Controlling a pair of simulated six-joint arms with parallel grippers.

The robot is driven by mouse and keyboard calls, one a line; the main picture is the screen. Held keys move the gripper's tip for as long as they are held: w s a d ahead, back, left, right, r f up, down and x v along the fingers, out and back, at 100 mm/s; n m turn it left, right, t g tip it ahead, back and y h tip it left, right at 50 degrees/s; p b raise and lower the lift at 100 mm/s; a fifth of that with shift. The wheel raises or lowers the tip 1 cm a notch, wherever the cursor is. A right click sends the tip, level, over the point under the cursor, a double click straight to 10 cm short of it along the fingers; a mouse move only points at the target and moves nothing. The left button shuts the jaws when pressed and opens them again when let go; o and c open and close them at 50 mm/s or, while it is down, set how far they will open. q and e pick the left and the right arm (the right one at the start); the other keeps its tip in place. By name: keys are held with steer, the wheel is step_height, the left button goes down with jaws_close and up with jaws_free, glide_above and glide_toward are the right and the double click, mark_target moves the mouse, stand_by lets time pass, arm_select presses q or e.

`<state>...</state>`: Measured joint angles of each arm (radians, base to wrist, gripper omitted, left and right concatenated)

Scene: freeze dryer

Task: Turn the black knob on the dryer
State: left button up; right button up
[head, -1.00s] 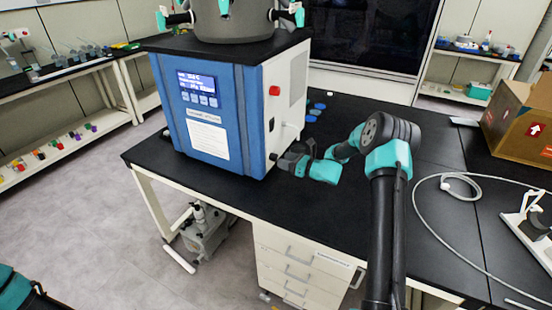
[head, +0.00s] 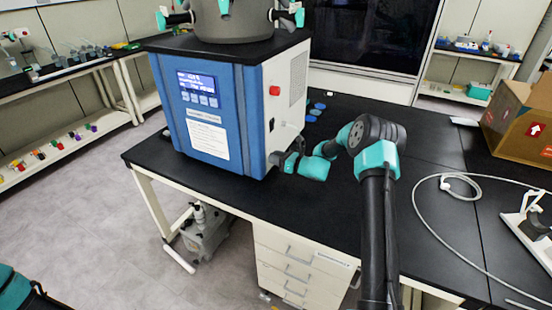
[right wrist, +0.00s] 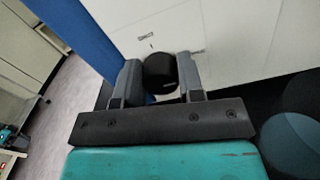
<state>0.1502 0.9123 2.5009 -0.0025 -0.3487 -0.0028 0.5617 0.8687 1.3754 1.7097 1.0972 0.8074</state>
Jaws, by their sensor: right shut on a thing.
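The dryer (head: 210,110) is a blue and white box on the black bench, with a screen on its blue front. Its black knob (right wrist: 160,73) sits on the white side panel in the right wrist view, between my gripper's two grey fingers. My right gripper (head: 279,159) is at the lower part of that side, close to the front edge, and hides the knob in the head view. In the right wrist view the right gripper (right wrist: 161,82) is shut on the knob. Of my left arm only a dark and teal part shows at the lower left of the head view; its gripper is out of view.
A red button (head: 274,91) is higher on the dryer's side. Blue discs (head: 315,112) lie on the bench behind my right gripper. A pale hose (head: 425,215) loops over the right of the bench, near a cardboard box (head: 518,120). The bench front is clear.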

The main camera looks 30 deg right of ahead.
steer(key=c, duration=0.3)
steer(key=shift+n, duration=0.5)
steer(key=n, duration=0.2)
steer(key=shift+n, duration=0.3)
steer(key=n, duration=0.4)
steer(key=shift+s+n, duration=0.1)
steer(key=shift+n, duration=0.2)
steer(key=n, duration=0.5)
steer(key=shift+a, duration=0.1)
steer(key=n, duration=0.4)
steer(key=shift+f+n, duration=0.1)
steer(key=shift+n, duration=0.3)
